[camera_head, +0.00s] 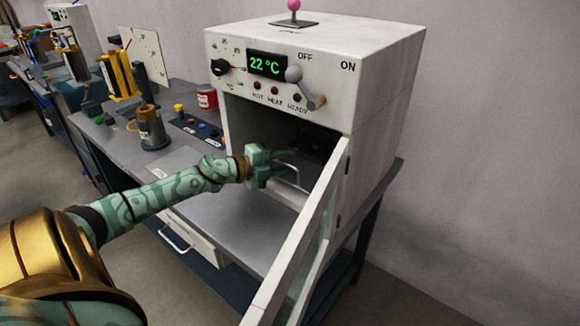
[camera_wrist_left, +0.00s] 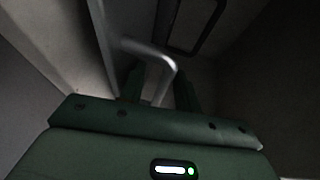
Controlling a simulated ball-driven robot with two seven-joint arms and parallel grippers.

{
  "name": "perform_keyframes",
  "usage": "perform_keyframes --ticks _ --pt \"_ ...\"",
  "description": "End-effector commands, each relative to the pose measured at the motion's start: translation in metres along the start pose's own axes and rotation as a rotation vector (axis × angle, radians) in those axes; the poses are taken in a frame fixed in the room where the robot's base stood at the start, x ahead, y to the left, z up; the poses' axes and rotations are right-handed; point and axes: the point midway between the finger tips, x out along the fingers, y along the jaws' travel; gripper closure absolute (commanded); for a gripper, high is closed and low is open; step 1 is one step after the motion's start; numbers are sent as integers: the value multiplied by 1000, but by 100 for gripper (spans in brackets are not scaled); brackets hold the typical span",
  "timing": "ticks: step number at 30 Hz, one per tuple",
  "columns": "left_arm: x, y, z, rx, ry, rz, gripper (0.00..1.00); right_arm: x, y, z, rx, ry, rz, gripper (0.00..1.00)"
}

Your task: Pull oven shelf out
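The white oven (camera_head: 300,50) stands on the bench with its door (camera_head: 312,235) swung open towards me. Inside it a pale shelf (camera_head: 284,192) with a bent metal handle (camera_head: 293,172) shows low in the opening. My left gripper (camera_head: 287,160) reaches into the oven mouth, open, with its fingertips close to the handle. In the left wrist view the handle (camera_wrist_left: 155,52) bends down towards the gap between the two dark, spread fingers (camera_wrist_left: 160,88). I cannot tell whether they touch it. The dim oven inside hides detail. My right gripper is not in view.
The open door stands just right of my left gripper. A second, darker handle (camera_wrist_left: 195,28) shows farther in. The bench top (camera_head: 245,225) before the oven is clear.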

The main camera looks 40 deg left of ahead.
Motion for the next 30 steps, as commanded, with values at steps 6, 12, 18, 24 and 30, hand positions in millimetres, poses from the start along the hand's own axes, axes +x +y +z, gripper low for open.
perform_keyframes --ticks 6,12,18,24,30 --pt "12 -1 0 1 0 0 67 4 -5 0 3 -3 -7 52" --pt "13 -1 0 1 0 -1 67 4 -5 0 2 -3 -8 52" --pt "12 -1 0 1 0 -1 100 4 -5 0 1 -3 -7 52" --pt "11 -1 -1 0 0 0 100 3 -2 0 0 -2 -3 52" --pt "-6 -2 -8 -2 -1 -1 100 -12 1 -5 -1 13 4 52"
